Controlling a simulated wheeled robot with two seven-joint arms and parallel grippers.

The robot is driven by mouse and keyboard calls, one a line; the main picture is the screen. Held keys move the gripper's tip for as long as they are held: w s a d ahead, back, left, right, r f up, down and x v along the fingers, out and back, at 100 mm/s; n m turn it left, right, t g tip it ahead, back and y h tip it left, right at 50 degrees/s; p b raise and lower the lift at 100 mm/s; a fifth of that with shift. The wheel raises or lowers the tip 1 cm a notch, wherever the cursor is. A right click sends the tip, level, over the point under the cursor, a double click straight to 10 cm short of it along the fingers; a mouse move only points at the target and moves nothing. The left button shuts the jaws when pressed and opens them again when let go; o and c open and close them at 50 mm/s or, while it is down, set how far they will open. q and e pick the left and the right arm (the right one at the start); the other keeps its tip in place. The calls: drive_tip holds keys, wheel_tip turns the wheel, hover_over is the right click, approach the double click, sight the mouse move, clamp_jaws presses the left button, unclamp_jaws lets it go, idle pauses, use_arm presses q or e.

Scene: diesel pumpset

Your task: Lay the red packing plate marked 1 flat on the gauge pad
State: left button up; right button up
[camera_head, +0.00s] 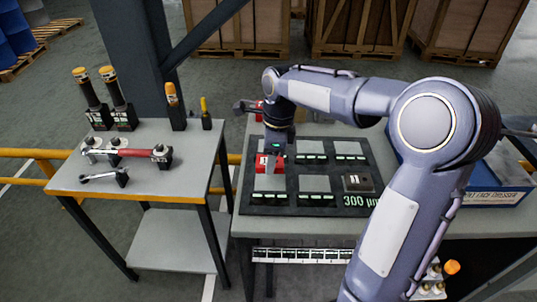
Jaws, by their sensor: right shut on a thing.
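A red packing plate (262,165) with a white marking shows under my right gripper (271,152). The marking is too small to read for sure. The gripper points down and is shut on the plate, low over the upper left part of a dark board (285,202). I cannot tell whether the plate touches the board. The board carries several grey pads (314,184) with green-lit labels, and "300 µm" at its lower right. A dark block with a pale mark (358,182) sits above that text. I cannot tell which part is the gauge pad. My left gripper is out of view.
A grey side table (140,185) at left holds a red-handled torque wrench (135,152), a spanner (103,176) and several upright tools. A dark post rises behind it. A blue box (497,190) stands right of the board. My right arm covers much of the right side.

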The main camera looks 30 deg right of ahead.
drive_tip(key=shift+r, duration=0.1)
idle(0.3)
drive_tip(key=shift+p, duration=0.35)
drive_tip(key=b, duration=0.3)
hover_over(271, 182)
wheel_tip(271, 182, down, 4)
drive_tip(key=shift+f, duration=0.4)
drive_tip(key=shift+p, duration=0.4)
drive_tip(key=shift+f, duration=0.3)
idle(0.5)
drive_tip(key=shift+f+b, duration=0.35)
drive_tip(key=shift+b, duration=0.05)
drive_tip(key=o, duration=1.4)
drive_tip(key=shift+c, duration=0.2)
